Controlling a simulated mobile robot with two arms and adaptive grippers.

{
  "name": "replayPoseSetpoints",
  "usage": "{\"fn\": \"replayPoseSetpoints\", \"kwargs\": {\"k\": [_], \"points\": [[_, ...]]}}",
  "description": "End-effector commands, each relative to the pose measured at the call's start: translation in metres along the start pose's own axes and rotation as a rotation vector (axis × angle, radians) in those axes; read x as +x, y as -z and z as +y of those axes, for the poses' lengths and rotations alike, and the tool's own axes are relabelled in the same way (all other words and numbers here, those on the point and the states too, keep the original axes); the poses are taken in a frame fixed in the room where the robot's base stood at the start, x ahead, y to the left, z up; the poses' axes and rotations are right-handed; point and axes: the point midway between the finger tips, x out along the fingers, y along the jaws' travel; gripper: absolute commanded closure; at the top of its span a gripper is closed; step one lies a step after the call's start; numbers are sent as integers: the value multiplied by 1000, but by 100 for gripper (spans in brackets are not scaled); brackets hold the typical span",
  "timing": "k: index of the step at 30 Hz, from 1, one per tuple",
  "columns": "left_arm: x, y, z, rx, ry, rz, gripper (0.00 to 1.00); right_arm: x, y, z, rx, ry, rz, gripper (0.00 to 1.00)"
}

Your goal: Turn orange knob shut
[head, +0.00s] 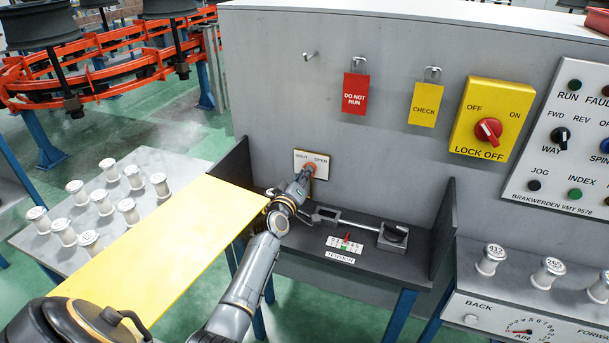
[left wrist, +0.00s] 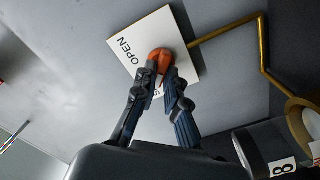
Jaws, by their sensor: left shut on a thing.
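The orange knob (head: 310,168) sits on a white plate (head: 322,158) on the grey machine wall. The plate reads SHUT at its left and OPEN at its right. My left gripper (head: 307,174) reaches up to the wall and is at the knob. In the left wrist view, the knob (left wrist: 160,56) shows between the fingertips of my left gripper (left wrist: 160,72), which are shut on its near part. The fingers cover part of the plate (left wrist: 134,40) and its lower lettering. Which way the knob points is hard to tell. My right gripper is not in view.
A yellow panel (head: 165,245) lies left of my arm. Several white bobbins (head: 127,210) stand on the table behind it. A dark shelf (head: 370,255) with a tension lever is below the knob. A brass pipe (left wrist: 225,29) runs beside the plate.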

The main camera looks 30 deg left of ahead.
Motion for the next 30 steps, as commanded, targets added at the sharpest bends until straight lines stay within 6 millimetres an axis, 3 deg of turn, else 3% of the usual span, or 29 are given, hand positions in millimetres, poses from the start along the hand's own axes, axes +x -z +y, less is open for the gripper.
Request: {"fn": "replayPoseSetpoints", "kwargs": {"k": [4, 5, 8, 20, 26, 30], "points": [[0, 0, 0, -3, 1, -1, 100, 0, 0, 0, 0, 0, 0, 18], [0, 0, 0, -3, 1, -1, 87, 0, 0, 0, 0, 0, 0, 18], [0, 0, 0, -3, 1, -1, 66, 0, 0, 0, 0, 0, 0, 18], [-5, -1, 0, -1, 0, 0, 66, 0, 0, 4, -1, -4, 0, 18], [-33, -2, -1, -1, 1, -1, 66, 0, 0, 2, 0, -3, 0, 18], [-63, -2, -1, -1, 2, -1, 66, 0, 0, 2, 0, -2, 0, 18]]}}
